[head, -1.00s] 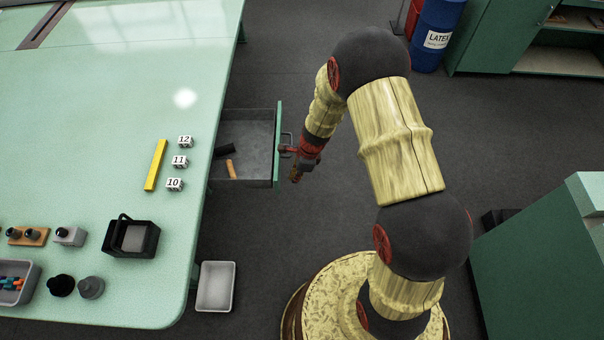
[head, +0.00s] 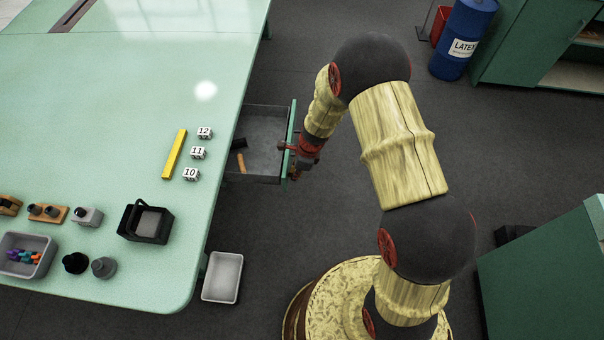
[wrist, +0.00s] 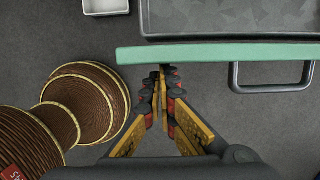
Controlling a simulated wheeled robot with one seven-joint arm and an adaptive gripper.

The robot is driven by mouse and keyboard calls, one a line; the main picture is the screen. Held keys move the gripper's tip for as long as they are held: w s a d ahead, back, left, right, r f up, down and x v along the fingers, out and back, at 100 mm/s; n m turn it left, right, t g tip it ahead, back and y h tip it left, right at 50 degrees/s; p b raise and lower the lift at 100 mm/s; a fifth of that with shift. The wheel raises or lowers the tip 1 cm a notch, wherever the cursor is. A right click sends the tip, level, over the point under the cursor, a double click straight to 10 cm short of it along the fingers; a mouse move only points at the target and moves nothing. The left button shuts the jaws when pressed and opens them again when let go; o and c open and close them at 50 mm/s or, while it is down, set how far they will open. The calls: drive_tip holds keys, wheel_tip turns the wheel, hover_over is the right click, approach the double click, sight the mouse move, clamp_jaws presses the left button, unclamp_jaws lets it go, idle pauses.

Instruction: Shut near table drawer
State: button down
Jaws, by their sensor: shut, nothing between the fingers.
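The near table drawer (head: 262,109) is pulled out from the right edge of the green table (head: 100,100). Its grey inside holds a dark item (head: 239,143) and an orange-brown item (head: 241,162). My gripper (wrist: 163,72) is shut and empty. Its fingertips are at the outer face of the green drawer front (wrist: 215,53), touching it or almost so. The drawer handle (wrist: 272,88) is right of the fingers in the wrist view, and the fingers are not around it. In the head view my wrist largely hides the handle.
A pale tray (head: 222,277) lies on the floor beside the table's near corner. Numbered blocks (head: 198,153), a yellow bar (head: 174,155) and a black caddy (head: 146,223) stand on the table. A blue drum (head: 463,40) and green cabinets are farther right.

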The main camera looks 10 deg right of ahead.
drive_tip(key=w+a+p, duration=0.2)
drive_tip(key=a+p, duration=0.1)
drive_tip(key=a, duration=0.4)
drive_tip(key=w+a+p, duration=0.2)
drive_tip(key=a+p, duration=0.1)
drive_tip(key=a, duration=0.4)
drive_tip(key=w+a+p, duration=0.2)
drive_tip(key=a+p, duration=0.2)
drive_tip(key=a, duration=0.2)
drive_tip(key=shift+w+a, duration=0.4)
drive_tip(key=shift+r, duration=0.1)
drive_tip(key=shift+d, duration=0.1)
